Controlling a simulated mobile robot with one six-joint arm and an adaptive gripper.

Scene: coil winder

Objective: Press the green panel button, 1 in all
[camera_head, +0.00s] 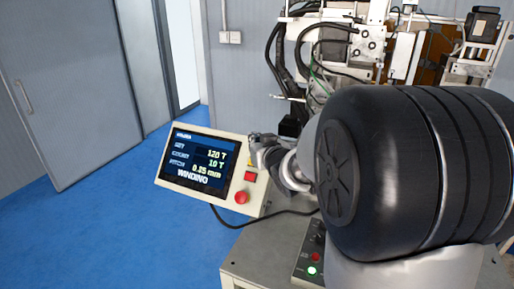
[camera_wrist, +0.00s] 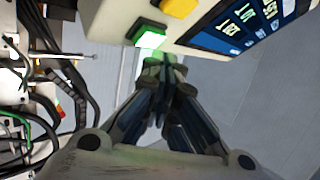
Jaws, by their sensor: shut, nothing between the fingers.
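The cream control panel (camera_head: 222,205) stands tilted at the left of the bench, its screen (camera_head: 198,164) reading 120 T, 10 T, 0.35 mm and WINDING. The green panel button (camera_wrist: 150,37) is square and glows brightly in the wrist view. In the head view my gripper hides it. My gripper (camera_head: 256,143) is at the panel's upper right corner, shut and empty. In the wrist view its closed fingertips (camera_wrist: 158,66) are right beside the green button, with a green glow on them. I cannot tell whether they touch it.
A yellow button (camera_wrist: 180,7) sits beside the green one. A red square button (camera_head: 250,177) and a round red knob (camera_head: 241,197) are lower on the panel. A small box (camera_head: 309,262) with a lit green button is on the bench. Winder machinery and cables (camera_head: 310,45) stand behind.

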